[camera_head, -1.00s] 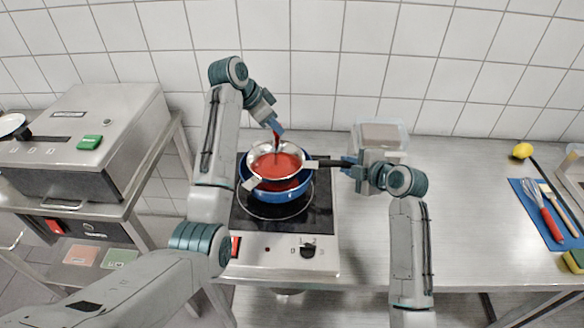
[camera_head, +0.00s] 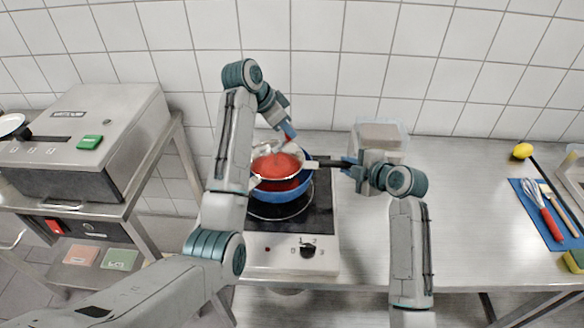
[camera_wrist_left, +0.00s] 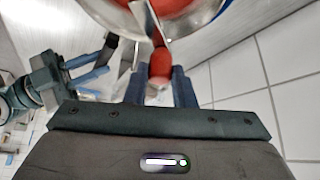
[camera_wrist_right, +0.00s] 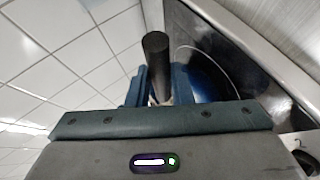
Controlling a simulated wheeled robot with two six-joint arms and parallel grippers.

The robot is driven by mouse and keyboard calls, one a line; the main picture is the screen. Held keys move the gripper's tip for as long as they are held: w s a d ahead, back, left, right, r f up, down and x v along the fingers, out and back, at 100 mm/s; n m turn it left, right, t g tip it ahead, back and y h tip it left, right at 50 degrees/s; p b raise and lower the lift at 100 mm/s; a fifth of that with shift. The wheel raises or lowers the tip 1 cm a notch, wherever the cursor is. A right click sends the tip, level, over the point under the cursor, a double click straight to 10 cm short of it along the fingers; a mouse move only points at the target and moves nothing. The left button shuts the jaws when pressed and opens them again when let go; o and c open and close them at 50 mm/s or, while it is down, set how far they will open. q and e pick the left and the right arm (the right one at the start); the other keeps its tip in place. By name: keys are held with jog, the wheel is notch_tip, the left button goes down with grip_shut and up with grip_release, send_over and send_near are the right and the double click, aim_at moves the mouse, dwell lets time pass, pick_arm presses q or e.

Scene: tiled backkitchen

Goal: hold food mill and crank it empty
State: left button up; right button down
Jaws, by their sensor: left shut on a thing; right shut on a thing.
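The food mill (camera_head: 298,153) is a metal bowl holding red food (camera_head: 276,166). It sits over a blue pot (camera_head: 302,184) on the black hob. My left gripper (camera_head: 289,130) is above the mill's far rim, shut on the red crank knob (camera_wrist_left: 160,66), which shows clearly in the left wrist view. My right gripper (camera_head: 352,164) is shut on the mill's black handle (camera_wrist_right: 156,56), which points right from the bowl. My left forearm hides the left part of the pot and hob. How much food is inside the pot cannot be told.
A clear container (camera_head: 388,130) stands behind my right gripper. A blue mat (camera_head: 548,228) with a whisk and brush, a lemon (camera_head: 522,151) and a sponge (camera_head: 574,262) lie far right. A steel machine (camera_head: 88,130) stands left. The middle right counter is clear.

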pick_arm(q)
jog(key=shift+s+d, duration=0.8)
jog(key=shift+s, duration=0.15)
jog(key=s, duration=0.2)
jog(key=shift+s+d, duration=0.15)
jog(key=shift+s, duration=0.2)
jog(key=s, duration=0.3)
jog(key=shift+a, duration=0.4)
